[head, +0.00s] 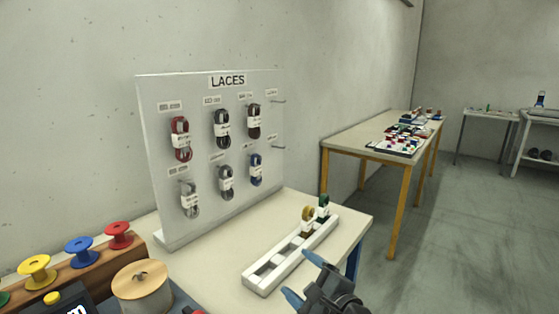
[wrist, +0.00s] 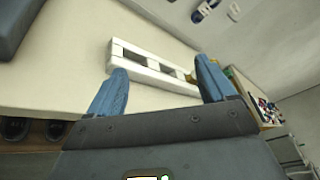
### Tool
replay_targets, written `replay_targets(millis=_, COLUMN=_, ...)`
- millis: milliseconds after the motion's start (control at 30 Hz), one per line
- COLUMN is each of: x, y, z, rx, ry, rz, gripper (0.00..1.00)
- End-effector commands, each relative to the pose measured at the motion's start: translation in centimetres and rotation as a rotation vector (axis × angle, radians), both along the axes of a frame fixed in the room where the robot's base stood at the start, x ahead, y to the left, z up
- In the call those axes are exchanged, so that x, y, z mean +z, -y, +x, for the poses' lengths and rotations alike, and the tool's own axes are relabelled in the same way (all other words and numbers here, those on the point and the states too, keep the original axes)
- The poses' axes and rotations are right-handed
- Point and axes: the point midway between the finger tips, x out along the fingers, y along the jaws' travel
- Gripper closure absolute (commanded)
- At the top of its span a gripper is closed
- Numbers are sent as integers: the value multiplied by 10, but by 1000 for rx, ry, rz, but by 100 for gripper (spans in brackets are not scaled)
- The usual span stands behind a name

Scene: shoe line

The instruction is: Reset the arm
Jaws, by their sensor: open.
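My gripper (head: 302,277) is at the bottom of the head view, in front of the lace table's right part. Its blue fingers are spread apart with nothing between them. In the wrist view my gripper (wrist: 165,85) also shows open and empty, with the white slotted rack beyond its fingertips. The white rack (head: 262,284) lies on the table (head: 347,222). A yellow-brown spool (head: 307,214) and a green spool (head: 323,203) stand at its far end, and its nearer slots look empty.
A LACES board (head: 228,82) with several lace bundles stands at the table's back. Another table (head: 345,142) with small parts stands farther back. Floor at right is clear.

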Motion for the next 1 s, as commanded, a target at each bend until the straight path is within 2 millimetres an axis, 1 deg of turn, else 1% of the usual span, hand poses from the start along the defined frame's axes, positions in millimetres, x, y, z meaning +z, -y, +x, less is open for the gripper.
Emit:
replay_targets(millis=33, x=-20, y=13, z=-20, rx=-22, ry=16, rz=-67, gripper=17)
replay_targets(millis=100, x=-40, y=28, z=-45, rx=-46, ry=49, rz=-167, gripper=17)
replay_targets(millis=167, x=-54, y=41, z=-67, rx=-65, ry=76, rz=-254, gripper=17)
replay_targets(millis=200, x=-63, y=49, z=-82, rx=-76, ry=94, rz=-312, gripper=17)
replay_targets(millis=267, x=-74, y=62, z=-105, rx=-89, ry=119, rz=-402, gripper=17)
replay_targets(millis=333, x=-85, y=75, z=-133, rx=-102, ry=147, rz=-508, gripper=17)
replay_targets(millis=467, x=-98, y=98, z=-186, rx=-113, ry=194, rz=-707, gripper=17)
replay_targets(millis=500, x=-100, y=105, z=-202, rx=-114, ry=209, rz=-770, gripper=17)
replay_targets(millis=633, x=-102, y=124, z=-254, rx=-108, ry=252, rz=-972, gripper=17)
replay_targets(millis=667, x=-101, y=128, z=-266, rx=-105, ry=262, rz=-1019, gripper=17)
replay_targets(millis=700, x=-100, y=133, z=-282, rx=-99, ry=274, rz=-1082, gripper=17)
replay_targets(millis=767, x=-96, y=139, z=-306, rx=-87, ry=294, rz=-1175, gripper=17)
replay_targets(millis=800, x=-92, y=143, z=-321, rx=-79, ry=307, rz=-1238, gripper=17)
replay_targets(millis=867, x=-86, y=149, z=-343, rx=-63, ry=326, rz=-1332, gripper=17)
replay_targets(millis=900, x=-81, y=153, z=-358, rx=-51, ry=339, rz=-1393, gripper=17)
replay_targets(millis=1000, x=-65, y=159, z=-392, rx=-15, ry=373, rz=-1547, gripper=17)
